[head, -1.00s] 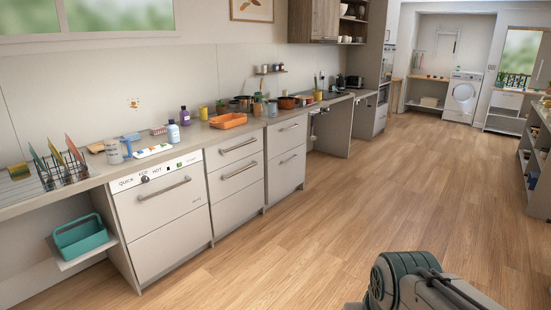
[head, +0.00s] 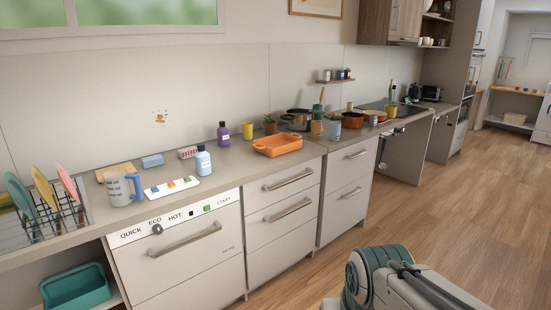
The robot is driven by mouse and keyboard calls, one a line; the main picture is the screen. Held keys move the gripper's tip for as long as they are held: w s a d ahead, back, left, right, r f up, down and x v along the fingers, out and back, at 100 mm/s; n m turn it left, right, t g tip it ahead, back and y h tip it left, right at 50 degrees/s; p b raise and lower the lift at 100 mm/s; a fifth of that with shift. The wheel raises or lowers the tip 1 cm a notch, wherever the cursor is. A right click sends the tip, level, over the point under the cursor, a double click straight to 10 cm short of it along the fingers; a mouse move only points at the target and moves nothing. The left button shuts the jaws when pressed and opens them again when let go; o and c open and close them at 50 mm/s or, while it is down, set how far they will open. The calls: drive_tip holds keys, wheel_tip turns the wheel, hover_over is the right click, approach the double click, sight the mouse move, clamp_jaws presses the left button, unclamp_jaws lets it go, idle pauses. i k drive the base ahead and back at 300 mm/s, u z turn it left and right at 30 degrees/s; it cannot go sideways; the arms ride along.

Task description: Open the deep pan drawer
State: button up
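Two drawer units stand under the counter to the right of the dishwasher. The nearer unit has an upper drawer (head: 282,182) and a wider-fronted drawer (head: 284,215) below it, each with a bar handle. The farther unit has an upper drawer (head: 350,160) and a deep lower drawer (head: 346,205), also with bar handles. All these fronts look closed. I cannot tell from labels which is the deep pan drawer. My grey and green arm shows at the lower right, apart from the drawers. My gripper is not in view.
The dishwasher (head: 185,262) is closed at the left of the drawers. An orange tray (head: 278,146), bottles, pots and cups stand on the counter (head: 225,165). A teal bin (head: 76,288) sits on a low shelf. The wooden floor (head: 455,215) before the drawers is clear.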

sight(343, 208)
drive_tip(key=z, duration=0.15)
drive_tip(key=i, duration=1.95)
drive_tip(key=z, duration=0.9)
drive_tip(key=i, duration=1.8)
drive_tip(key=z, duration=0.6)
